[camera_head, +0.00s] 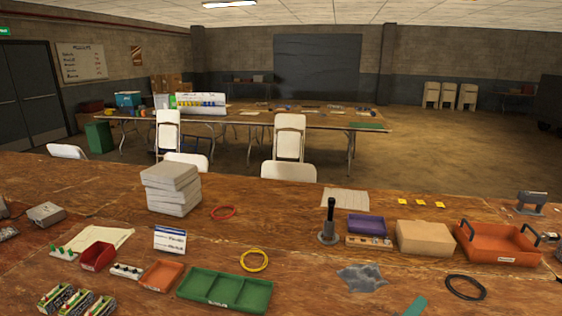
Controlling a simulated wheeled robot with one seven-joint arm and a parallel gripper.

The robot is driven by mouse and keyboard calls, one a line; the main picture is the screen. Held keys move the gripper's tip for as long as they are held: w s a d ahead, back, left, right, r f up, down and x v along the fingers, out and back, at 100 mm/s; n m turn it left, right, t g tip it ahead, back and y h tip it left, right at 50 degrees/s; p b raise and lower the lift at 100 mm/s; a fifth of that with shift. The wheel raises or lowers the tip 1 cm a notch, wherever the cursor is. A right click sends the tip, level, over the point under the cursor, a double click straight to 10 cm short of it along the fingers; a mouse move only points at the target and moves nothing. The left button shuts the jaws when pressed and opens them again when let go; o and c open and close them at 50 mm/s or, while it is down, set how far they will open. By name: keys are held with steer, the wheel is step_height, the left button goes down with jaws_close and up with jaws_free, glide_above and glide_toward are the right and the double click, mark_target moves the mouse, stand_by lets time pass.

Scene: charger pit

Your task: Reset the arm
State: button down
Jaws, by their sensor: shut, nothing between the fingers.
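My arm and my gripper do not show in the head view. The wooden workbench (310,275) in front of me fills the lower part of the picture, with no arm over it. A black upright handle on a round grey base (328,236) stands right of the middle of the bench.
Left on the bench are stacked grey boxes (171,189), a red bin (97,256) and an orange tray (162,275). A green divided tray (225,290) lies front centre. A cardboard box (424,238) and an orange handled tray (497,243) stand right. White chairs (289,138) stand beyond.

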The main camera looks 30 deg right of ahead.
steer(key=w+a+f+n+t+y, duration=0.35)
steer(key=a+f+t, duration=0.25)
steer(key=a, duration=0.4)
steer(key=w+a+f+n+t+y, duration=0.35)
steer(key=a+f+t, duration=0.2)
steer(key=a, duration=0.35)
steer(key=s+a+f+m+y, duration=0.1)
steer(key=s+a+f+y, duration=0.25)
steer(key=a, duration=0.35)
steer(key=s+a+f+t+y, duration=0.1)
steer(key=s+a+f+y, duration=0.2)
steer(key=a, duration=0.4)
steer(key=s+a+f+m+y, duration=0.1)
steer(key=s+a+f+y, duration=0.1)
steer(key=s+a+f, duration=0.4)
steer(key=s+a+r+m+y, duration=0.2)
steer(key=s+a+r+m, duration=0.1)
steer(key=s+a, duration=0.6)
steer(key=shift+s+a+m, duration=0.35)
steer(key=shift+a+m, duration=0.3)
steer(key=shift+m, duration=0.25)
